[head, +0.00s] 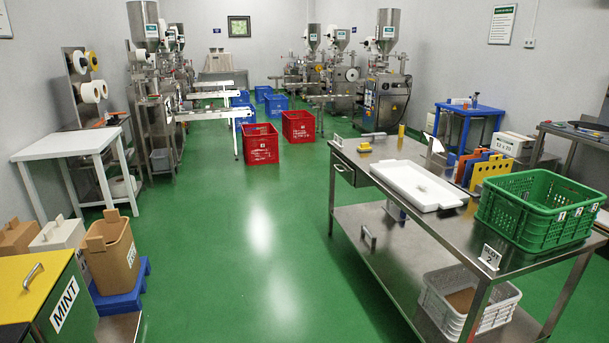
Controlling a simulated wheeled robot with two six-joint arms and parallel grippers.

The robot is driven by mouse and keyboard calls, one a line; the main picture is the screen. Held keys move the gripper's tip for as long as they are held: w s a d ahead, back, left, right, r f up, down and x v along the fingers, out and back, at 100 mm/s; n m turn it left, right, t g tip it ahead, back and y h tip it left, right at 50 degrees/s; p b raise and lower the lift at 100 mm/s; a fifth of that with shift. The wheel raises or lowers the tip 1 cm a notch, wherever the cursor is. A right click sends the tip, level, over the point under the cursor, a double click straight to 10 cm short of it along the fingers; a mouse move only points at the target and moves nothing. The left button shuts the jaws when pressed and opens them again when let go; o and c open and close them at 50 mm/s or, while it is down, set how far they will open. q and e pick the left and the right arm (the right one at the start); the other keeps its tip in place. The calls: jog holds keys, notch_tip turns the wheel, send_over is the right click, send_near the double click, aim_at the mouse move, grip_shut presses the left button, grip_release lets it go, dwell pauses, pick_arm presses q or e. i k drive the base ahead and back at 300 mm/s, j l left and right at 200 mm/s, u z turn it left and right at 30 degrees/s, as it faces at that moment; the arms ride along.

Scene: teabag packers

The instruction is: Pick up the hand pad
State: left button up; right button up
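A small yellow block with a darker top (364,147), which looks like the hand pad, lies on the steel table (372,225) at the right. It is near the table's far left end, behind the white tray. It is small in the view, so I cannot be sure what it is. Neither of my grippers shows in the head view.
A white tray (416,186), a green crate (540,212) and upright coloured plates (491,168) stand on the same table. Open green floor (255,245) lies left of it. Red crates (261,146) stand farther back. Bins and a MINT box (62,303) are at the left.

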aim_at(364, 147)
jog(key=i, duration=2)
